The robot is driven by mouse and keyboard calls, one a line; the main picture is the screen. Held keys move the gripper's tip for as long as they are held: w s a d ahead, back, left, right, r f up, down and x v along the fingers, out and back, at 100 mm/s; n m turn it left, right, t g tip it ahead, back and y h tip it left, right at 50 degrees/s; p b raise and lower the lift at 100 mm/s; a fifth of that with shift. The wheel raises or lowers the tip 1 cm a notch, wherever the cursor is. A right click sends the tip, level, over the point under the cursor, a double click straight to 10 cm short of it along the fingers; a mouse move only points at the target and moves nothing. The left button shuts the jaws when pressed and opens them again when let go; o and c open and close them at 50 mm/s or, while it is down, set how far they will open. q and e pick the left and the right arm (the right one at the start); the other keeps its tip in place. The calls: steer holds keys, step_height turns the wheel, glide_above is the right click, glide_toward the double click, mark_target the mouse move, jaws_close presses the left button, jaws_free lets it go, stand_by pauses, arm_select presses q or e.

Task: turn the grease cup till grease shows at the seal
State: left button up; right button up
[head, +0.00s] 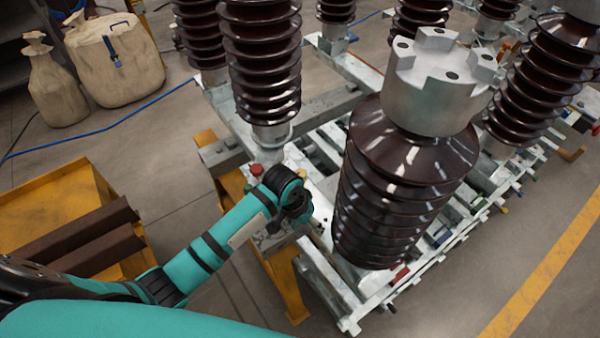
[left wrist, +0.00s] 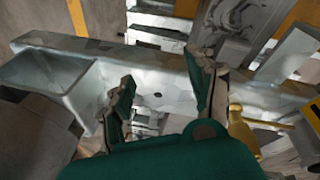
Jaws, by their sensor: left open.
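My left gripper (head: 292,212) is over the near end of the galvanised steel frame (head: 330,275), beside the front brown insulator (head: 405,180). Its fingers are largely hidden by my wrist in the head view. In the left wrist view the left gripper (left wrist: 160,82) is open, its two fingers apart with bare grey metal and a small dark hole between them. A brass-yellow fitting (left wrist: 242,130) shows right of the fingers; I cannot tell whether it is the grease cup. A small red-topped part (head: 257,170) is beyond my wrist. No grease or seal can be made out.
More brown insulators (head: 262,60) stand behind on the frame. A yellow stand (head: 60,200) with brown bars is at left, near my arm. Two tan sacks (head: 115,55) and a blue hose (head: 100,128) lie farther back.

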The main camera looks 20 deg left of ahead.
arm_select(q)
steer(key=w+a+r+g+y, duration=0.1)
steer(key=w+a+r, duration=0.1)
steer(key=w+r, duration=0.8)
steer(key=n+y, duration=0.2)
glide_toward(300, 173)
steer(key=shift+g, duration=0.3)
steer(key=f, duration=0.3)
steer(key=f+p, duration=0.1)
steer(key=f, duration=0.3)
steer(key=f+p, duration=0.1)
steer(key=f, duration=0.2)
steer(key=shift+w+a+f, duration=0.15)
steer(key=shift+w+f, duration=0.1)
steer(key=shift+w, duration=0.05)
steer(key=c, duration=1.2)
